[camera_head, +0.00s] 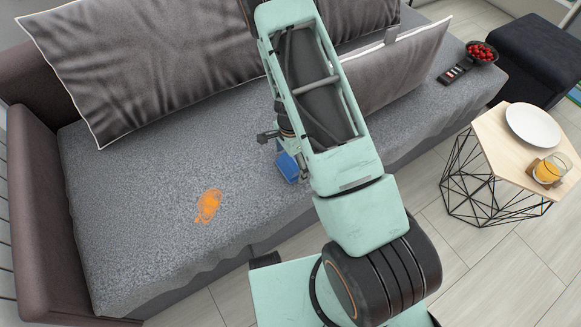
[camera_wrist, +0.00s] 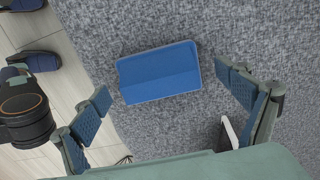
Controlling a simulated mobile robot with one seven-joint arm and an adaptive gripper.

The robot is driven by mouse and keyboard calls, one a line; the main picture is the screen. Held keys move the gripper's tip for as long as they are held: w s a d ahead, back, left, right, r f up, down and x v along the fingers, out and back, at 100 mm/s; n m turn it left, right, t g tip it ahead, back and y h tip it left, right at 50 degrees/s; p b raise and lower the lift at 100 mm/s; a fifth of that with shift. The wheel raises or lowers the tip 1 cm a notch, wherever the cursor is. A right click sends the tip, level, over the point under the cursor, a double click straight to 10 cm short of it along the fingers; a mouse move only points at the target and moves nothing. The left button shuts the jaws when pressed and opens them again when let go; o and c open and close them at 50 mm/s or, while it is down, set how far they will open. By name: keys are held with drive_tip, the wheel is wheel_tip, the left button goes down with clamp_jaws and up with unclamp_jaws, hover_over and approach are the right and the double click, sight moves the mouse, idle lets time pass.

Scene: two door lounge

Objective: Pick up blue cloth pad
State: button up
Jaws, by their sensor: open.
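The blue cloth pad (camera_wrist: 160,73) lies flat on the grey sofa seat (camera_head: 160,235), close to the seat's front edge. In the head view the pad (camera_head: 288,167) is partly hidden behind my arm. In the wrist view it lies ahead of my gripper (camera_wrist: 168,93), between the lines of its two fingers. The fingers are spread wide with nothing between them touching. In the head view my gripper is mostly hidden by my arm, with one finger (camera_head: 268,136) showing just above the pad.
Grey cushions (camera_head: 140,60) lean along the sofa back. A bowl of red fruit (camera_head: 482,52) and a remote (camera_head: 455,71) sit at the far end. A wooden side table (camera_head: 495,150) holds a plate and a drink.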

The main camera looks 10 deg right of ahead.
sight(290, 161)
drive_tip(key=shift+r, duration=0.1)
drive_tip(key=c, duration=1.2)
drive_tip(key=shift+c, duration=0.2)
drive_tip(key=shift+r, duration=0.5)
wheel_tip(290, 161, up, 3)
drive_tip(key=shift+f+p, duration=0.2)
drive_tip(key=shift+p, duration=0.6)
drive_tip(key=s+d+r+p, duration=0.1)
drive_tip(key=s+d+r, duration=0.1)
drive_tip(key=r, duration=0.3)
drive_tip(key=shift+s+d, duration=0.15)
drive_tip(key=shift+s, duration=0.7)
drive_tip(key=s+d+r, duration=0.1)
drive_tip(key=s, duration=0.1)
drive_tip(key=s+d+r, duration=0.2)
drive_tip(key=s, duration=0.1)
drive_tip(key=s+d+r+p, duration=0.1)
drive_tip(key=s+d, duration=0.1)
drive_tip(key=s, duration=0.1)
drive_tip(key=shift+s+r, duration=0.15)
drive_tip(key=shift+r, duration=0.05)
drive_tip(key=c, duration=0.6)
drive_tip(key=shift+c, duration=0.2)
